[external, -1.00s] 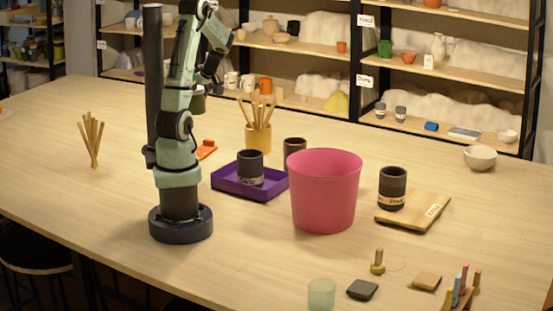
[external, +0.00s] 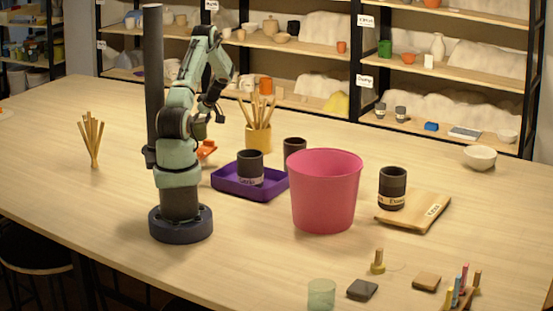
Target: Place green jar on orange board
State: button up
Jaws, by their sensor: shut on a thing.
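My gripper (external: 204,117) is behind my own arm, above the table left of the purple tray, and its fingers are mostly hidden. It is shut on a dark green jar (external: 200,131), of which only a small part shows beside my arm. The orange board (external: 207,149) lies flat on the table behind my arm, its left part hidden. The jar is just above or on the board; I cannot tell whether they touch.
A purple tray (external: 226,187) holds a dark cup (external: 250,166). A yellow pot of sticks (external: 258,138), another dark cup (external: 294,150) and a pink bucket (external: 325,195) stand to the right. A bundle of sticks (external: 92,140) stands left. The table's left side is mostly clear.

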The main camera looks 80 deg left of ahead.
aim_at(205, 125)
jog(key=shift+w+a+f, duration=0.15)
jog(key=shift+a+f, duration=0.5)
jog(key=shift+f, duration=0.15)
jog(key=shift+a+f, duration=0.15)
jog(key=shift+f, duration=0.75)
jog(key=shift+a+f, duration=0.1)
jog(key=shift+f, duration=0.8)
jog(key=shift+f, duration=0.15)
jog(key=o, duration=1.2)
jog(key=shift+w+r, duration=0.1)
jog(key=shift+r, duration=0.1)
jog(key=v, duration=1.2)
